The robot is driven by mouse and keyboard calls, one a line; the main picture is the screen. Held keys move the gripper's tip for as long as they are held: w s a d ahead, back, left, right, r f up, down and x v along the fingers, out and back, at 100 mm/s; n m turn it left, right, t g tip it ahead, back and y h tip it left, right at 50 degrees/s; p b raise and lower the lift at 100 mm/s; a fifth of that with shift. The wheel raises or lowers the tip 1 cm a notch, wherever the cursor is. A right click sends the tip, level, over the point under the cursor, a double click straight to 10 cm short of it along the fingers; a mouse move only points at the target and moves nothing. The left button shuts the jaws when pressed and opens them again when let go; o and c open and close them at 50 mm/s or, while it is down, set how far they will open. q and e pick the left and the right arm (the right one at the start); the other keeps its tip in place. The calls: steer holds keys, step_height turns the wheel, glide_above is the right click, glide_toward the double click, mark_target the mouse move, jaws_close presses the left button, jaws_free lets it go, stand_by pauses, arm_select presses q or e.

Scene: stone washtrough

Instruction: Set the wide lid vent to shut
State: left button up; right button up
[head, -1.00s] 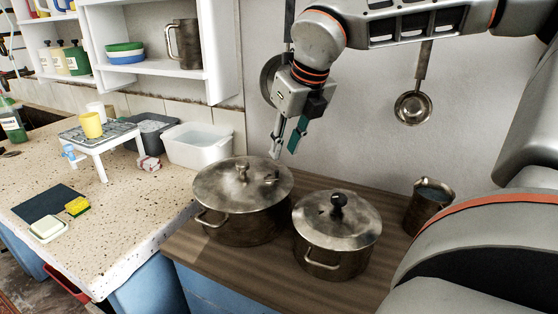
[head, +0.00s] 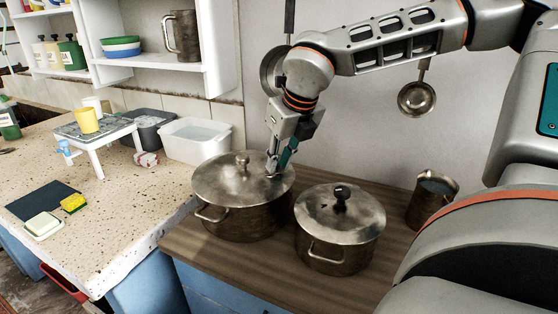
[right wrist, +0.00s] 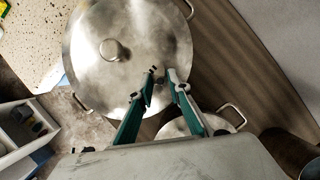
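The wide lid (head: 222,180) is a worn metal disc on the wide pot (head: 240,222), with a round knob (head: 241,160) at its middle. It also fills much of the right wrist view (right wrist: 95,80). My right gripper (head: 273,171) points down at the right part of this lid. In the right wrist view its two green-sided fingers (right wrist: 161,78) stand apart. The small dark vent (right wrist: 158,72) shows at the gap between their tips; I cannot tell whether they touch it or how it is set. In the head view the fingers hide the vent. My left gripper is not in view.
A narrower lidded pot (head: 337,248) with a dark knob stands close on the right. A metal jug (head: 431,203) is farther right. A ladle (head: 417,99) and a pan (head: 271,72) hang on the wall behind. A white tub (head: 196,142) stands left of the wide pot.

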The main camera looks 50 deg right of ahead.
jaws_close()
steer(key=n, duration=0.2)
steer(key=w+n+y, duration=0.1)
steer(key=d+n+y, duration=0.1)
steer(key=n, duration=0.1)
steer(key=shift+w+n, duration=0.15)
steer(key=shift+n, duration=0.15)
steer(key=n+y, duration=0.1)
steer(key=n, duration=0.1)
steer(key=w+n+b, duration=0.1)
steer(key=n, duration=0.1)
steer(key=shift+f+g+y, duration=0.15)
steer(key=shift+g+y, duration=0.25)
steer(key=shift+w+n+y+b, duration=0.25)
steer(key=shift+n+y+b, duration=0.05)
steer(key=shift+n, duration=0.8)
steer(key=shift+o, duration=2.2)
jaws_free()
